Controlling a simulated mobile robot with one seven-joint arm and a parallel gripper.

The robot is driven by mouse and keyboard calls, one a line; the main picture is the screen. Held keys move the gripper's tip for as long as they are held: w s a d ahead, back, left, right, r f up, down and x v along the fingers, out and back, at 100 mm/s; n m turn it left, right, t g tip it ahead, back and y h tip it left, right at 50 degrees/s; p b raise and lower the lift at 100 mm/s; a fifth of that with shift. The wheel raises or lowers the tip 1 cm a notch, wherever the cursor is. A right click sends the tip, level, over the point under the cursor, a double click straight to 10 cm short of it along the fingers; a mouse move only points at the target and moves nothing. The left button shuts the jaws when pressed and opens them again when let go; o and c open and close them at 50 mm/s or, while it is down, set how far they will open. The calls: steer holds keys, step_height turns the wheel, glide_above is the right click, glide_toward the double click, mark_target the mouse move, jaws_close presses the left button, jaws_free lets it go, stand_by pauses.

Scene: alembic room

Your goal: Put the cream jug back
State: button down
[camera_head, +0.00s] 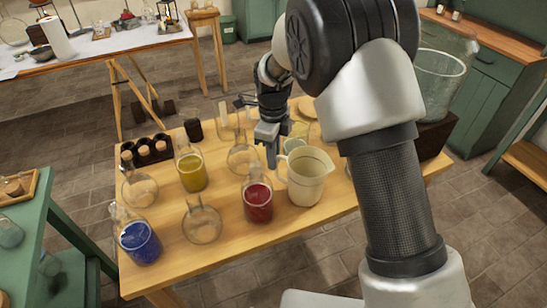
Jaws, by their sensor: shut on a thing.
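The cream jug (308,178) stands upright, or nearly so, at the front right of the wooden table. Its handle side faces left. My gripper (272,158) points down at the jug's left side, by the handle, and is shut on the jug. The fingertips are small in this view and partly lost against the jug and glassware. I cannot tell whether the jug's base touches the table.
Flasks with red (257,201), yellow (192,172) and blue (139,240) liquid stand left of the jug. Empty round flasks (202,222) stand among them. A dark rack (147,150) is at the back left. A large glass vessel (437,80) stands at the right.

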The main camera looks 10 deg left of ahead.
steer(key=shift+f, duration=0.15)
steer(key=c, duration=1.8)
jaws_free()
step_height(320, 180, up, 12)
steer(key=p, duration=0.1)
steer(key=shift+r, duration=0.2)
steer(key=s+d+r+n+t+y, duration=0.1)
steer(key=s+d+r+n, duration=0.45)
steer(key=d, duration=0.25)
steer(key=s+d+r+n+t, duration=0.2)
steer(key=s+d+r+n, duration=0.2)
steer(key=d+r, duration=0.35)
steer(key=s+d+n+t, duration=0.1)
steer(key=s+d+n, duration=0.3)
steer(key=s, duration=0.3)
steer(key=s+d+n+t, duration=0.1)
steer(key=s+d+n, duration=0.4)
steer(key=s+n, duration=0.1)
steer(key=shift+s+d+f+n+t+h, duration=0.25)
steer(key=shift+s+f+n+t+h, duration=0.15)
steer(key=shift+s, duration=0.3)
